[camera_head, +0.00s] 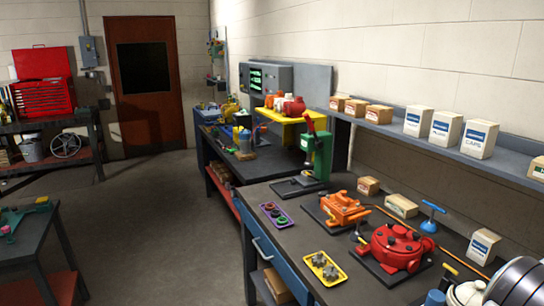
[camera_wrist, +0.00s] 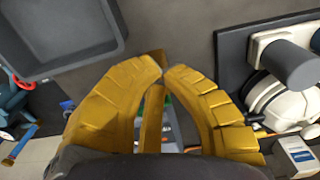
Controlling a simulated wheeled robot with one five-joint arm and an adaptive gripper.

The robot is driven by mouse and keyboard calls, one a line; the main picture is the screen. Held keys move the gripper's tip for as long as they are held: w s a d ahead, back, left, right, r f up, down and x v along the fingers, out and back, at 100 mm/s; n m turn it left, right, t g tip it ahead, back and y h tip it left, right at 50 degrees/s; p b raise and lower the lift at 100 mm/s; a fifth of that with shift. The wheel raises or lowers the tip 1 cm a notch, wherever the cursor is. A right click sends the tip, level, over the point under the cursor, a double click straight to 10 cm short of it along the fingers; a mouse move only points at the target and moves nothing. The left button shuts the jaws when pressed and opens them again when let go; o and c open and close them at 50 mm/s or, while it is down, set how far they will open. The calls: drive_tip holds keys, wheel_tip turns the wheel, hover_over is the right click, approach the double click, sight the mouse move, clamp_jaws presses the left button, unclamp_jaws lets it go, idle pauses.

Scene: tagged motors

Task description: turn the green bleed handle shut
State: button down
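I cannot make out a green bleed handle for certain in either view. In the head view, a green upright machine (camera_head: 320,158) with a red lever stands on the near bench's far end. In the wrist view, my gripper (camera_wrist: 162,71) has yellow fingers curved inward, with tips practically meeting and nothing clearly held between them. A small green patch (camera_wrist: 168,103) shows behind the fingers; I cannot tell what it belongs to. My gripper is not seen in the head view.
The near bench (camera_head: 345,270) carries a red motor (camera_head: 394,246), an orange one (camera_head: 343,207), a purple tray (camera_head: 275,215) and a yellow tray (camera_head: 325,268). A white machine (camera_wrist: 275,102) is right of my fingers; a grey tray (camera_wrist: 62,73) is upper left.

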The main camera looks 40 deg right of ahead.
wheel_tip(320, 180, up, 6)
drive_tip(key=p, duration=0.4)
drive_tip(key=shift+p, duration=0.3)
drive_tip(key=shift+f, duration=0.1)
